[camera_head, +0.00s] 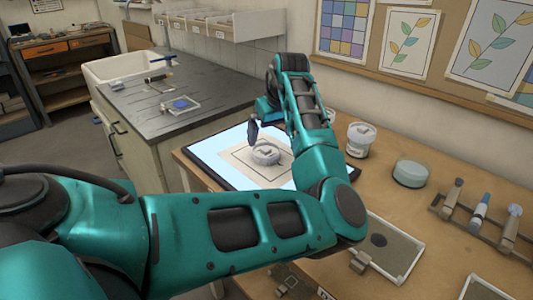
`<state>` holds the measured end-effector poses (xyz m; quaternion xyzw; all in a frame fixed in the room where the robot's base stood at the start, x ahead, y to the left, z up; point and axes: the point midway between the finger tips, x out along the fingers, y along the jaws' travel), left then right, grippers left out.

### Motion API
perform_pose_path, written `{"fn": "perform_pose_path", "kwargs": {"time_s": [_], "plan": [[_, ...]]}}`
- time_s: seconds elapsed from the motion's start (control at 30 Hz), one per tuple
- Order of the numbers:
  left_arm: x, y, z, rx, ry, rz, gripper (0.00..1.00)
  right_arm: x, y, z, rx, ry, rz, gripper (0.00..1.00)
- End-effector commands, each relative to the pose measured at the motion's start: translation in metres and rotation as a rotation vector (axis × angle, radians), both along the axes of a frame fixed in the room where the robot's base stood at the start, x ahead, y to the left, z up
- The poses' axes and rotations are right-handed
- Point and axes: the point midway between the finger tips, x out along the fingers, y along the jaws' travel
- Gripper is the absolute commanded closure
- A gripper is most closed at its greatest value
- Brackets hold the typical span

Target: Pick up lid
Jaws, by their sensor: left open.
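A round, pale, low thing (266,154) with a leaf-like mark on top sits on a sheet on the lit pad (212,158); it looks like a lid, but I cannot tell for certain. The other finger is mostly hidden by my forearm. I cannot tell whether the gripper touches it. A clear jar (360,139) with a pale label stands right of my forearm. My right gripper is not in view.
A round greenish container (411,172) and a tool rack (480,215) stand on the wooden table to the right. A framed glass panel (392,248) lies near the front. A dark-topped counter (190,92) with a sink is at the back left. My left arm hides the table's front left.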

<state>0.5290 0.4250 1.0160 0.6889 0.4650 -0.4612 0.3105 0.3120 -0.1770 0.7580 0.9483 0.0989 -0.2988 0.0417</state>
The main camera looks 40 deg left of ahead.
Motion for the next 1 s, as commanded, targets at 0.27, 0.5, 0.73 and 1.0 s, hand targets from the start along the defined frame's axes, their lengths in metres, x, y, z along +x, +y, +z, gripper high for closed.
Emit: {"fn": "perform_pose_path", "kwargs": {"time_s": [0.27,0.5,0.73,1.0], "plan": [[0.001,0.008,-0.026,0.000,0.002,0.001,0.00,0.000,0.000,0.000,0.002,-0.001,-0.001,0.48],[0.004,0.018,-0.054,-0.001,0.000,0.001,0.00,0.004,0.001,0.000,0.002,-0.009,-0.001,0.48],[0.004,0.019,-0.057,0.000,-0.002,0.001,0.00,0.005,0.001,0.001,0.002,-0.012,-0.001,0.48],[0.004,0.019,-0.057,0.000,-0.002,0.001,0.21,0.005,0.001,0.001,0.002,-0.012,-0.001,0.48]]}}
